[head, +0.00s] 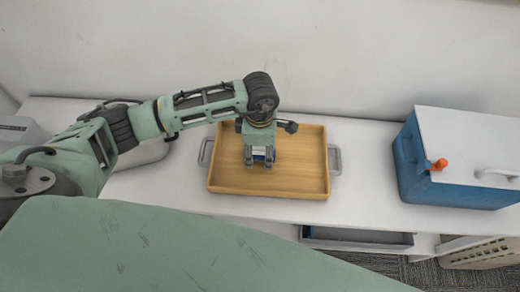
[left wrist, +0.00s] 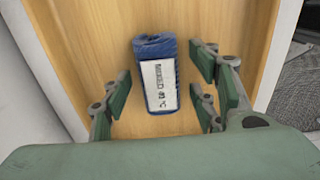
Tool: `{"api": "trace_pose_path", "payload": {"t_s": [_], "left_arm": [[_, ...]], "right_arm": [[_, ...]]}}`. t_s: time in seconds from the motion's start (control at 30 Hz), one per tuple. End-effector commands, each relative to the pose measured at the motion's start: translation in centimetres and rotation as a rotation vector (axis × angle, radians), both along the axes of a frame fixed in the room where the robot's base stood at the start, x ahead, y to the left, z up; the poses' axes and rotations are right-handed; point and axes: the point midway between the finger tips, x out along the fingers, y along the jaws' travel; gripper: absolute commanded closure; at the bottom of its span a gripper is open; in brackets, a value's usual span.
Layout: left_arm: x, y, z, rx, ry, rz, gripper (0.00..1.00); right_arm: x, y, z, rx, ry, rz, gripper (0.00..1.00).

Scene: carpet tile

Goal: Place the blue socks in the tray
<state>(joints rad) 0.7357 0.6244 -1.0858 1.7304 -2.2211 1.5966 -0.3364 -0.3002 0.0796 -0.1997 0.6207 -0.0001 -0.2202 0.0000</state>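The blue socks (left wrist: 157,47) are a bundle with a white printed label, seen in the left wrist view lying on the wooden floor of the tray. The tray (head: 225,181) is light wood with grey side handles and stands on a white bench in the head view. My left gripper (head: 260,163) points down over the middle of the tray. Its fingers are spread on both sides of the socks, with gaps showing in the left wrist view. In the head view the socks are mostly hidden by the gripper. My right gripper is not in view.
A blue cooler box (head: 440,190) with a white lid and orange knob stands at the right on the white bench (head: 365,185). Below are an open bin (head: 358,241) and a beige basket (head: 480,258). The bench between tray and cooler is clear.

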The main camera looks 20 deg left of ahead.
Motion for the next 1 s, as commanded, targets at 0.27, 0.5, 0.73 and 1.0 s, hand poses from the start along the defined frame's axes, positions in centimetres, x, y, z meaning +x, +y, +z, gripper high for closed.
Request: {"api": "trace_pose_path", "payload": {"t_s": [0.27,0.5,0.73,1.0], "left_arm": [[0.0,0.0,0.0,0.0,0.0,0.0,0.43],[0.2,0.0,2.3,-0.002,-0.005,-0.001,0.43],[0.2,0.0,7.4,-0.001,-0.006,-0.001,0.43],[0.1,0.0,11.5,0.0,-0.002,0.0,0.43]], "right_arm": [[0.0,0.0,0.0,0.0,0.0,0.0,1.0],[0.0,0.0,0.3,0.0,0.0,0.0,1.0],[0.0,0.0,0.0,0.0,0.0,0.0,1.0],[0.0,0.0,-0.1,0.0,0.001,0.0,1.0]]}}
